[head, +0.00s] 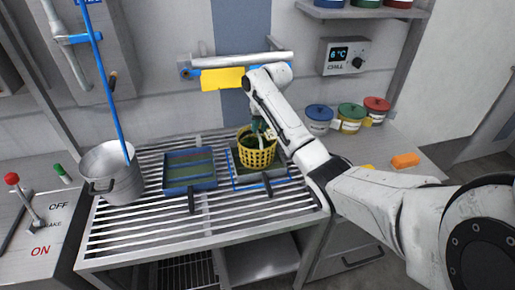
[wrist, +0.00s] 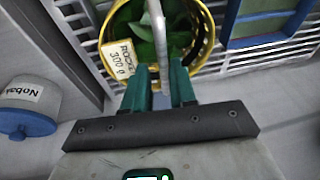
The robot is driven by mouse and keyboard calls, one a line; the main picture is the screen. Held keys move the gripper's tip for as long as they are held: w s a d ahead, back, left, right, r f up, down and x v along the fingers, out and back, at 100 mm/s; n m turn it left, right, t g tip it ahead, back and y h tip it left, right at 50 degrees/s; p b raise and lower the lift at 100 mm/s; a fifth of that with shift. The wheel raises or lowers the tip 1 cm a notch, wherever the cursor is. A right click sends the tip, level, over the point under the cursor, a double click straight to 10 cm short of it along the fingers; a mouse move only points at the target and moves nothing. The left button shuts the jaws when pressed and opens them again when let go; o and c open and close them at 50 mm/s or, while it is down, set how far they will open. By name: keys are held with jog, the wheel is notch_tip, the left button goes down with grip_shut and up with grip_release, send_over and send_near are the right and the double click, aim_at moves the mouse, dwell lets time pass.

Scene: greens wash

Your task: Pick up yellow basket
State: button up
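The yellow basket (head: 256,158) is a perforated round basket upright over the slatted rack, by the right-hand blue-edged tray. In the wrist view the basket (wrist: 207,45) holds green leaves and carries a tag reading ROCKET 300 g (wrist: 118,60). Its grey handle (wrist: 158,30) arches over the top and runs down between my fingers. My gripper (head: 260,126) is just above the basket. In the wrist view its green fingers (wrist: 160,88) stand apart, one on each side of the handle, with a gap between them. Whether either touches the handle is unclear.
A metal pot (head: 112,176) stands left on the rack (head: 150,225). A blue-edged tray (head: 190,184) lies left of the basket. Lidded pots (head: 319,118) stand at the right back, near an orange block (head: 405,160). A yellow panel (head: 222,79) and rail are on the wall behind.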

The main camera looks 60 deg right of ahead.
jog(key=shift+p+x, duration=0.4)
jog(key=shift+x, duration=2.15)
jog(key=shift+w+a, duration=0.15)
grip_shut()
jog(key=shift+r, duration=0.1)
